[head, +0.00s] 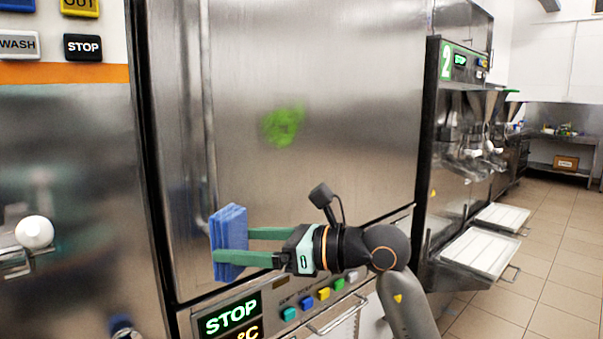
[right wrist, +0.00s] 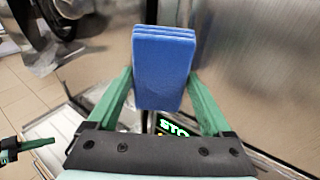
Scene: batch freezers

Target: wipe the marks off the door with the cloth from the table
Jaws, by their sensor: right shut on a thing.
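The door (head: 330,90) is a large brushed-steel panel in front of me. One green smudge (head: 283,126) shows on it, right of a vertical handle bar. My right gripper (head: 232,250) is shut on the folded blue cloth (head: 229,228) and holds it in front of the door's lower left part, below and left of the smudge. In the right wrist view the cloth (right wrist: 163,68) stands between the two green fingers. I cannot tell whether the cloth touches the door. My left gripper is not in the head view.
Below the door is a panel with a lit STOP display (head: 230,317) and coloured buttons (head: 323,293). Another steel machine (head: 70,200) with a white knob (head: 34,232) stands at the left. Machines with white trays (head: 480,250) stand at the right, beside open tiled floor (head: 545,270).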

